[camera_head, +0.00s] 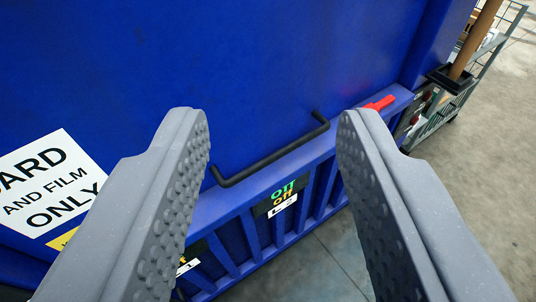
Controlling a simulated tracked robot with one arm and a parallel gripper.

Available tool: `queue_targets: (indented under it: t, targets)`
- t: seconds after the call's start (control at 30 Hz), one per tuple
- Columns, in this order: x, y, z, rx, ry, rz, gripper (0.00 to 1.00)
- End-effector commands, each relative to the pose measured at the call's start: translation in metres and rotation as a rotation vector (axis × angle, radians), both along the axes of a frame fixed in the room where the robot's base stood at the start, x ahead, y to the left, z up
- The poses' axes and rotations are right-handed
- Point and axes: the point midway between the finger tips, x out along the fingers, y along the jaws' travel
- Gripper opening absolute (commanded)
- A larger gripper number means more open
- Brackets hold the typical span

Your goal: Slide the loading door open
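A large blue door panel (265,60) fills the upper left and middle of the view. A black bar handle (272,157) runs along its lower part, slanting up to the right. My gripper (275,135) is open, with its two grey studded fingers on either side of the handle in the picture. Nothing is between the fingers that they touch. I cannot tell how far the handle is from the fingertips.
A white sign (45,185) reading "AND FILM ONLY" is on the blue panel at left. A red lever (380,103) sits on the ledge at right. An "on off" label (283,197) is below the handle. A wire cart (455,100) stands at right; grey floor (490,170) is clear.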

Motion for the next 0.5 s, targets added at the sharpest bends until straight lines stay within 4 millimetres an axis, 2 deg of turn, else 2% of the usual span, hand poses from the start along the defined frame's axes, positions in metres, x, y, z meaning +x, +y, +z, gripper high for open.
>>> queue_targets:
  t: [0.17,0.27,0.47,0.5]
  targets:
    - [0.044,0.008,-0.06,0.208,0.075,0.094,0.39]
    - [0.078,0.01,-0.102,0.38,0.134,0.155,0.39]
    - [0.145,0.001,-0.198,0.731,0.258,0.228,0.39]
    - [0.159,-0.003,-0.219,0.799,0.282,0.234,0.39]
